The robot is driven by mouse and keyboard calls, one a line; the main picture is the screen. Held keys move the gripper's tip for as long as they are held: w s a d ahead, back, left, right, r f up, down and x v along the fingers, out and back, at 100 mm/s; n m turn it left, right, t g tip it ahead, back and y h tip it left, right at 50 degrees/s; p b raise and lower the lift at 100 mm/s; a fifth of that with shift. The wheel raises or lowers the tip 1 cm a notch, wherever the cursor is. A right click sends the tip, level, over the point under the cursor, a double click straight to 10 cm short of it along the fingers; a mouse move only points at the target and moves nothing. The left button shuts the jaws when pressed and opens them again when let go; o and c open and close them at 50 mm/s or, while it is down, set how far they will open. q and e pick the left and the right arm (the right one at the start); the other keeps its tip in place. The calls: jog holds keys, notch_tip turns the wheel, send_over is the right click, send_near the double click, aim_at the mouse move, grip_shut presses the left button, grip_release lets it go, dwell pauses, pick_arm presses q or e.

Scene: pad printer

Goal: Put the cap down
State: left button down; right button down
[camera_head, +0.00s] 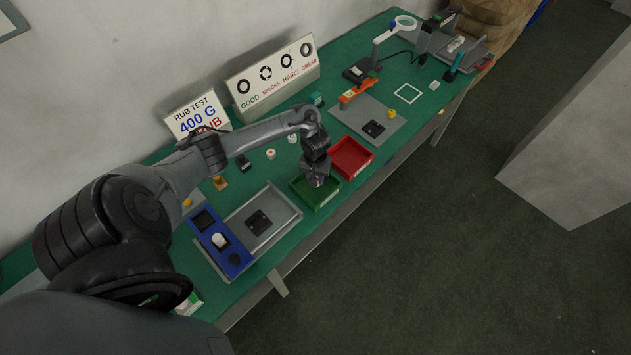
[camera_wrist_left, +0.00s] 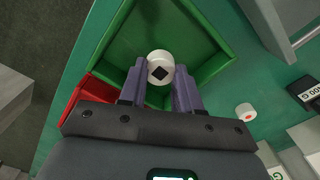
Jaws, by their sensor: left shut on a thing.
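A white round cap (camera_wrist_left: 160,62) with a black diamond-shaped mark is between the fingertips of my left gripper (camera_wrist_left: 160,72) in the left wrist view. The gripper is shut on it. The cap is over the inside of the green tray (camera_wrist_left: 213,32); I cannot tell whether it touches the tray floor. In the head view my left gripper (camera_head: 315,180) points down into the green tray (camera_head: 330,199) near the table's front edge, and the cap is hidden there. My right gripper is not in view.
A red tray (camera_head: 366,169) stands right beside the green one. A grey tray (camera_head: 284,204) and a blue fixture (camera_head: 231,262) holding a white cap are to the left. Another white cap with a red dot (camera_wrist_left: 246,112) stands behind the green tray. Sign boards line the wall.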

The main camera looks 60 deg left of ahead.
pick_arm(q)
notch_tip(320, 180, down, 3)
jog(key=shift+f+b, duration=0.1)
jog(key=shift+b, duration=0.3)
jog(key=c, duration=0.8)
grip_release()
